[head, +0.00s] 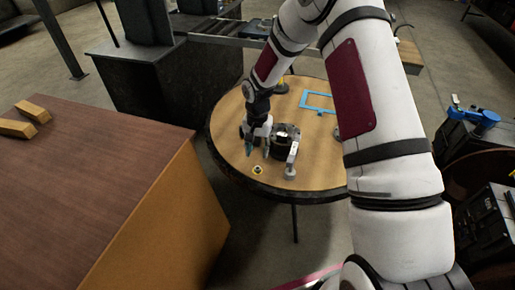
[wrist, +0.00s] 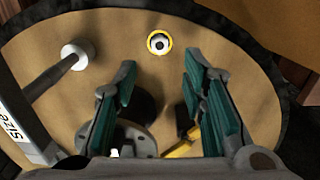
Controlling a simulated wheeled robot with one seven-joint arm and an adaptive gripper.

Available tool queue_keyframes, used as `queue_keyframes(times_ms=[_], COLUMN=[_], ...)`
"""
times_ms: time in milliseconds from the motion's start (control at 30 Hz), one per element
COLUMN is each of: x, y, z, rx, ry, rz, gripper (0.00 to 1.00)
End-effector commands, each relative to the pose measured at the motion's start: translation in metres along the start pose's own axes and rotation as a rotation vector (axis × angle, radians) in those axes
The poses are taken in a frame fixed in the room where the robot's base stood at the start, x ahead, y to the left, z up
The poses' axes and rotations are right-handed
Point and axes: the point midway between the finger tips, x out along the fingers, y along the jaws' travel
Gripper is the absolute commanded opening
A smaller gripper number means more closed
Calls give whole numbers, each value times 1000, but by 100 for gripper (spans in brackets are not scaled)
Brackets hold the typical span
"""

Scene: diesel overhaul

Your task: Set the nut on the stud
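A small round part with a yellow ring and a dark centre, which looks like the nut, lies on the round wooden table (head: 228,132). It shows near the table's front edge in the head view (head: 257,170) and at top centre in the wrist view (wrist: 159,43). My gripper (head: 258,151) is low over the table, behind the nut. In the wrist view its green-padded fingers (wrist: 158,95) are apart, with nothing between them; the nut is beyond their tips. I cannot clearly pick out the stud. A grey flanged part (wrist: 132,140) shows partly under my gripper.
A dark round unit (head: 287,134) stands right of my gripper. A pale upright piece (head: 291,158) stands in front of it; a white-ended rod (wrist: 75,56) shows at left in the wrist view. A blue frame (head: 318,109) lies farther back. A brown cabinet (head: 95,175) is at left.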

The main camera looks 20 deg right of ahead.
Motion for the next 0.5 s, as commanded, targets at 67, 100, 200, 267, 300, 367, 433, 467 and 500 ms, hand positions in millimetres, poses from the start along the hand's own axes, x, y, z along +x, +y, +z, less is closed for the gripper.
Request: queue_keyframes(times_ms=[67, 100, 200, 267, 300, 367, 433, 467, 500], x=[8, 12, 23, 30, 34, 41, 48, 51, 55], y=[0, 0, 0, 0, 1, 1, 0, 0, 1], z=[0, 0, 0, 0, 0, 0, 0, 0, 0], rx=[-1, -2, 0, -2, -2, -1, -2, -2, -2], ry=[-2, -3, -2, -2, -3, -4, -2, -2, -3], rz=[2, 2, 2, 2, 3, 3, 2, 2, 2], gripper=[38, 38, 38, 38, 38, 38, 38, 38, 38])
